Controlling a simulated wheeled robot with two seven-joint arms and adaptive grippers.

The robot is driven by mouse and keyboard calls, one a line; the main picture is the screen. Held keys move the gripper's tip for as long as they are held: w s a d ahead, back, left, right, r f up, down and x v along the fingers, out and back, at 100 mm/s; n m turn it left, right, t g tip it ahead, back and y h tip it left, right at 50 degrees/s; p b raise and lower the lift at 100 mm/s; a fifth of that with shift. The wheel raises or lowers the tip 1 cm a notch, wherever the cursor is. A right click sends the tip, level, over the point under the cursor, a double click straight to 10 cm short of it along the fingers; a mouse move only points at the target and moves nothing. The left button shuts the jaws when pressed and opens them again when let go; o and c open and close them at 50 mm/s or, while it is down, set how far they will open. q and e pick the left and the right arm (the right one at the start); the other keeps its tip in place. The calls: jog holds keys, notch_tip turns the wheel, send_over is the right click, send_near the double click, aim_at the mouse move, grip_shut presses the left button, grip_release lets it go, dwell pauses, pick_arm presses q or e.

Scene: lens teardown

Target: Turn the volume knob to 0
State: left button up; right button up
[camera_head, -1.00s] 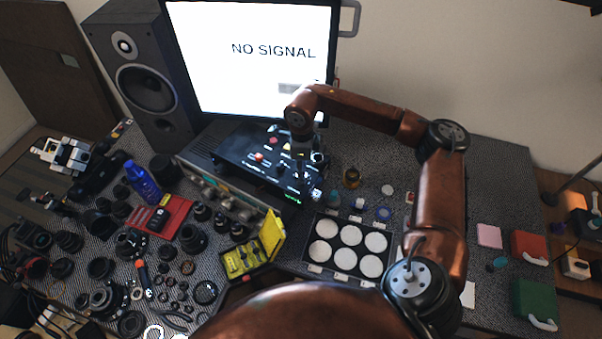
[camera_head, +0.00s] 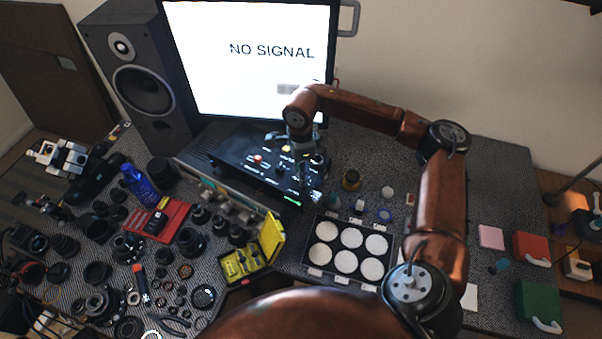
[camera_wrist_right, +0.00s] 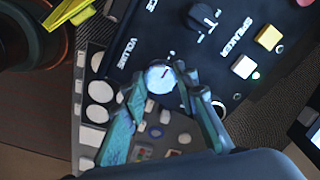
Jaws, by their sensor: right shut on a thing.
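The volume knob (camera_wrist_right: 160,78) is a small silver disc with a dark reddish mark, beside the printed word VOLUME on a black control box (camera_wrist_right: 150,30). In the right wrist view, the teal fingertips of my right gripper (camera_wrist_right: 161,88) are closed on the knob from two sides. In the head view, my right gripper (camera_head: 304,180) reaches down to the right end of the black control box (camera_head: 232,154). The knob is too small and covered to make out there. My left gripper is in neither view.
A black speaker-selector knob (camera_wrist_right: 202,18) and a yellow button (camera_wrist_right: 269,37) sit near the volume knob. A monitor (camera_head: 250,80) reading NO SIGNAL stands behind the box. A yellow case (camera_head: 271,238) and a tray of white discs (camera_head: 318,272) lie in front.

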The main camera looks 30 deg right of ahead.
jog(key=shift+w+r, duration=0.2)
jog(key=shift+r, duration=0.05)
jog(key=o, duration=1.1)
jog(key=shift+s+f, duration=0.1)
jog(key=shift+f, duration=0.05)
jog(key=shift+o, duration=0.2)
notch_tip(320, 180, up, 12)
